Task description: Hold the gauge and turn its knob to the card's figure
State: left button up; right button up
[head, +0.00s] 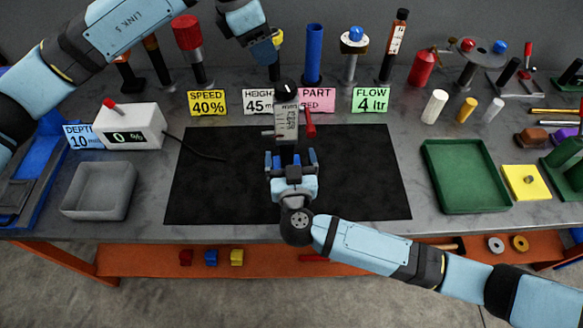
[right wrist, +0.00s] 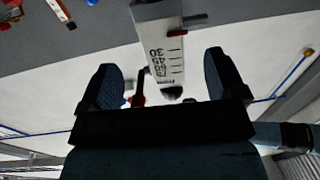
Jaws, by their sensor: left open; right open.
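The grey gauge (head: 287,128) stands upright over the black mat, with a black knob (head: 287,88) on top and a red lever (head: 310,122) at its right side. Its printed scale and a small red pointer show in the right wrist view, where the gauge body (right wrist: 157,35) lies ahead of the fingers. My right gripper (head: 291,160) is open just in front of the gauge and hides its base. My left gripper (head: 262,45) is open, above and left of the knob. The card (head: 259,101) reading HEIGHT 45 is partly hidden behind the gauge.
More cards stand along the back, such as SPEED 40% (head: 208,102) and FLOW 4 ltr (head: 370,100). A white box (head: 120,128) showing 0 % and a grey tray (head: 98,205) are left. A green tray (head: 465,203) is right.

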aim_at(286, 125)
jog(key=w, duration=0.7)
jog(key=w+a, duration=0.1)
jog(key=w, duration=0.2)
jog(key=shift+w, duration=0.2)
